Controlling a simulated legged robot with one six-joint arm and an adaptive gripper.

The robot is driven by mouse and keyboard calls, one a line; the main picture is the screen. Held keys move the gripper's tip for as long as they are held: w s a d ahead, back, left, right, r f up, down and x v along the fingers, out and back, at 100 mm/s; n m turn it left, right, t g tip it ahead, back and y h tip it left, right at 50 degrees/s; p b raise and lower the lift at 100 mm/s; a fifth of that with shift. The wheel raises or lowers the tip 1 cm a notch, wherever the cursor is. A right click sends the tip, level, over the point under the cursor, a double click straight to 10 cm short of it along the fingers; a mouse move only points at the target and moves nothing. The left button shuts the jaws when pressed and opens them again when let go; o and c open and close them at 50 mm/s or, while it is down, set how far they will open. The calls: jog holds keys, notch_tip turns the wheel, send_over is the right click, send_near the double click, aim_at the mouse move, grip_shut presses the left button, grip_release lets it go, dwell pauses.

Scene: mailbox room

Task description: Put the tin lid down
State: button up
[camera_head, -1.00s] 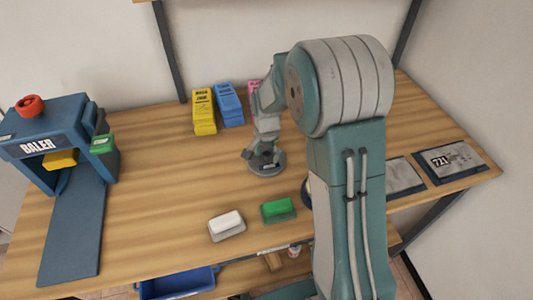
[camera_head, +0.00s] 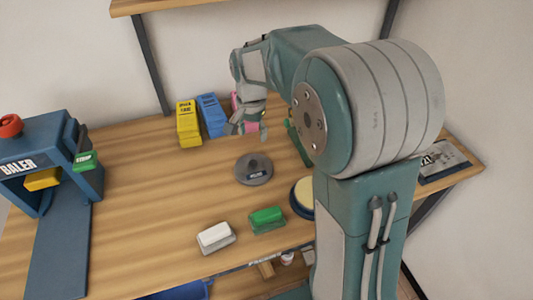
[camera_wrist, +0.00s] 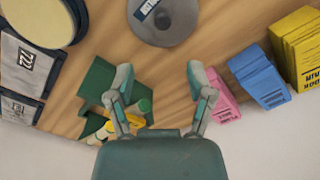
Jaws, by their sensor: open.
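The tin lid (camera_head: 252,172) is a grey round disc with a knob and a small label. It lies flat on the wooden table, knob up, and also shows at the top of the wrist view (camera_wrist: 178,32). My gripper (camera_head: 246,128) is open and empty, raised above the table behind the lid and apart from it. Its two spread fingers also show in the wrist view (camera_wrist: 160,73). A round dark-blue tin (camera_head: 302,197) with a pale yellow top stands right of the lid, partly hidden by my arm in the head view; the wrist view shows it at upper left (camera_wrist: 40,18).
Yellow (camera_head: 188,124), blue (camera_head: 211,115) and pink (camera_wrist: 222,100) stacks stand at the back. A green holder (camera_wrist: 100,88) is partly hidden. White (camera_head: 215,236) and green (camera_head: 266,219) blocks lie in front. The baler (camera_head: 35,160) stands left. Bare table lies between baler and lid.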

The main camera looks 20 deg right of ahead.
jog(key=s+r+n+t, duration=0.2)
jog(key=s+r+n, duration=0.2)
jog(key=s, duration=0.7)
jog(key=s+r+n+t, duration=0.3)
jog(key=s+r+n, duration=0.1)
jog(key=s, duration=0.8)
jog(key=shift+s+r+n, duration=0.2)
jog(key=shift+r+n, duration=0.1)
jog(key=shift+r, duration=0.05)
